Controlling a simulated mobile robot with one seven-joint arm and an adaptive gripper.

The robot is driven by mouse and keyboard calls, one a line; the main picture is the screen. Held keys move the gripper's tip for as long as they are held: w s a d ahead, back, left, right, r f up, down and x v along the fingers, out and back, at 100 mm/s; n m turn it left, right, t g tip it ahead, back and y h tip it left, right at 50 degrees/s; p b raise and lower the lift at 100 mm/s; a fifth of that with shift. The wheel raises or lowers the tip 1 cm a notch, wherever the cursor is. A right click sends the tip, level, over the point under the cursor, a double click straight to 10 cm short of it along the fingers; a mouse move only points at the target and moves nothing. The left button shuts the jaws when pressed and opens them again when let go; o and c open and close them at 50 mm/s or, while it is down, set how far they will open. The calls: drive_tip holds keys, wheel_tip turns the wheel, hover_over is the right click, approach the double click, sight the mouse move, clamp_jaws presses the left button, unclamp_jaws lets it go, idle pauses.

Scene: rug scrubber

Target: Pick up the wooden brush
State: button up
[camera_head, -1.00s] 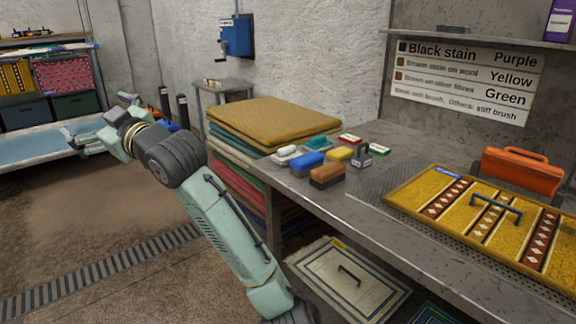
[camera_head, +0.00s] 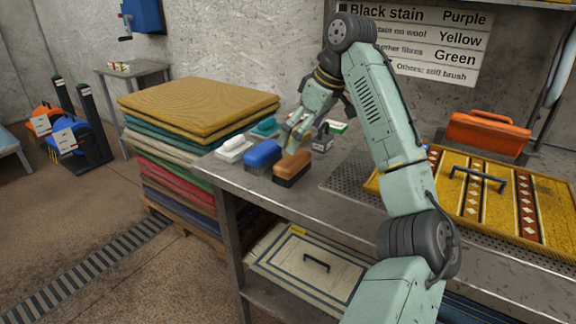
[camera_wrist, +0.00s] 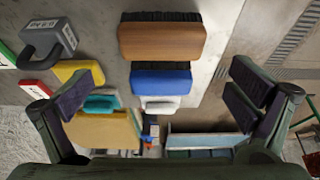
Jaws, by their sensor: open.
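The wooden brush (camera_head: 292,166) has a brown wooden back and dark bristles. It lies bristles down near the front left edge of the steel workbench (camera_head: 262,195). In the wrist view the brush (camera_wrist: 162,41) is at the top centre, beyond the fingertips, with its bristles toward the top edge. My gripper (camera_head: 297,136) is above and just behind the brush in the head view. In the wrist view my gripper (camera_wrist: 165,82) has its fingers wide apart with nothing between them, and the brush is untouched.
A blue brush (camera_head: 262,154) lies close beside the wooden one. A white brush (camera_head: 233,148), a teal brush (camera_head: 265,127) and a yellow block (camera_wrist: 78,71) are near. A grey padlock-shaped weight (camera_wrist: 48,42) stands close by. A patterned rug (camera_head: 455,200) covers the bench's right.

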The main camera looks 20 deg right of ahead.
sight(293, 158)
drive_tip(key=x, duration=0.4)
drive_tip(key=p+x, duration=0.1)
drive_tip(key=x, duration=0.3)
drive_tip(key=shift+s, duration=0.25)
drive_tip(key=c, duration=1)
